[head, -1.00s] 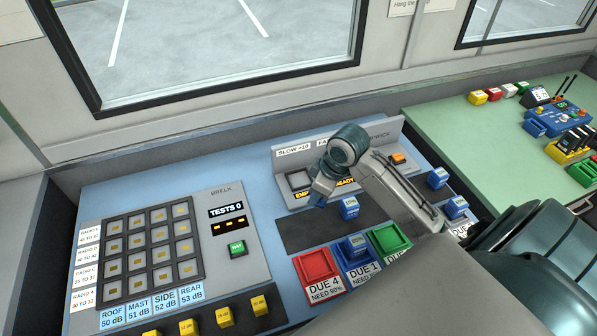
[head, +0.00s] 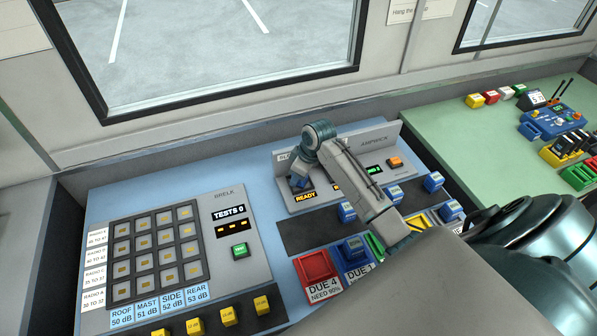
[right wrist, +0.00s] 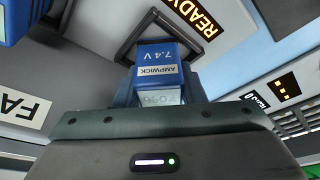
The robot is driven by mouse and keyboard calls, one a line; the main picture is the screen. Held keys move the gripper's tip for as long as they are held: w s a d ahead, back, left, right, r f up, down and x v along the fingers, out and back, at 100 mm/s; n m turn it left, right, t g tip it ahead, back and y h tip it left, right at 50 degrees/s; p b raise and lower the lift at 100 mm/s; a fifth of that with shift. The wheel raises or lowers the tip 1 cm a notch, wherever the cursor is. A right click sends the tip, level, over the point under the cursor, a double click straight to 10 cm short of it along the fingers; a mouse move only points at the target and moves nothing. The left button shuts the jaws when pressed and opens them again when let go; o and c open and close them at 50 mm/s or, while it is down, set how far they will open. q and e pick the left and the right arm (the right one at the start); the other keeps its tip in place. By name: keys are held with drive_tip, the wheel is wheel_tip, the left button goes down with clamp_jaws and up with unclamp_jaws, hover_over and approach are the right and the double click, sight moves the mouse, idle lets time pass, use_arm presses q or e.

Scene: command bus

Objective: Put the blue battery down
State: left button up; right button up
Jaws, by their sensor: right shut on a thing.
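A blue battery (right wrist: 157,65) marked AMPWICK 7.4 V is between the jaws of my right gripper (head: 300,184), which is shut on it. In the right wrist view it sits within the dark frame (right wrist: 124,48) of a bay; how deep it sits I cannot tell. In the head view the gripper is over the left bay of the grey charger (head: 392,138), above a display reading READY (head: 306,196), and mostly hides battery and bay. My left gripper is not in view.
More blue batteries (head: 347,212) stand on the dark strip (head: 297,238), and one (head: 354,245) is in the blue tray (head: 352,264). The red tray (head: 317,263) is empty. My right forearm hides part of the charger. A button panel (head: 240,225) lies left.

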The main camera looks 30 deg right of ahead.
drive_tip(key=shift+f, duration=0.1)
drive_tip(key=o, duration=1.1)
drive_tip(key=shift+d+r, duration=0.1)
drive_tip(key=shift+r, duration=0.4)
drive_tip(key=shift+b+v, duration=1.4)
drive_tip(key=shift+v, duration=4.25)
drive_tip(key=shift+f, duration=0.1)
